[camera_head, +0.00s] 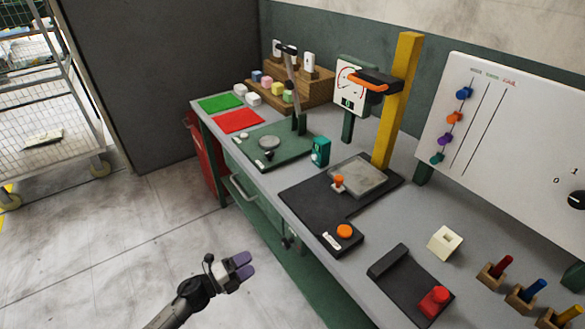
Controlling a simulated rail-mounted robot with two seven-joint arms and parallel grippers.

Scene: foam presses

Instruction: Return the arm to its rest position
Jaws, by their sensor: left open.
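My left gripper (239,266) shows low in the head view, left of the bench (277,186), over the floor. Its two purple fingertips are a little apart, and nothing shows between them. It is clear of the bench's front edge and touches nothing that I can see. My left arm comes in from the bottom edge. My right gripper is not in view.
The bench carries a green press base (290,152), a dark press plate (309,196), a yellow post (402,95) and a cream block (445,242). A red cabinet (199,150) stands at the bench's far end. The floor (90,260) left of my gripper is clear.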

